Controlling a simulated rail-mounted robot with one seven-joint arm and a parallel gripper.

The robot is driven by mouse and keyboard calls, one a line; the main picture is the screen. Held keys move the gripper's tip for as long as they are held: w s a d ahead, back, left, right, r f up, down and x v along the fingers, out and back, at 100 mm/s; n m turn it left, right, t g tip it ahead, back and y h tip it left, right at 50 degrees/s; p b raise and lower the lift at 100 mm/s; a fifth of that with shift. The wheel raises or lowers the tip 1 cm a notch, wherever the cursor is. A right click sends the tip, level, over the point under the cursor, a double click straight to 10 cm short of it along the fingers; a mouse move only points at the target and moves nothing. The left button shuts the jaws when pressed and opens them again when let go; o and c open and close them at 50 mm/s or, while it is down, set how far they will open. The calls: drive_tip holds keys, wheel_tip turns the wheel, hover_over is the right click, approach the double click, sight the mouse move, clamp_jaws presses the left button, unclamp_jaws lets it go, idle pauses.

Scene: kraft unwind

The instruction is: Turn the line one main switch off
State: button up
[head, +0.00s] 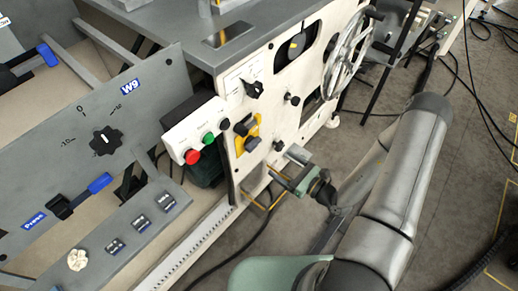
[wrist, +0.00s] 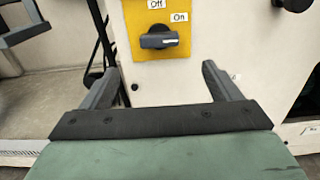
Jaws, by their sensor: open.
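A black rotary switch (wrist: 158,40) sits on a yellow plate (wrist: 143,14) with "Off" and "On" labels, in the wrist view. Its handle lies horizontal; the "On" label is above its right end and "Off" is higher up. In the head view the yellow plate (head: 238,146) bears two dark knobs, the upper (head: 245,126) and the lower (head: 252,143). No line number is readable. My gripper (head: 286,166) is open and empty, in front of and below the plate. In the wrist view my gripper's fingertips (wrist: 160,72) are spread below the switch, apart from it.
A white button box (head: 196,131) with red, green and black buttons stands left of the plate. A black selector (head: 254,89) is above, a handwheel (head: 346,52) to the right. A small black knob (head: 279,146) is near my gripper. Floor at right has cables (head: 483,115).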

sight(256, 147)
drive_tip(key=x, duration=1.1)
drive_tip(key=shift+a, duration=0.15)
drive_tip(key=c, duration=1)
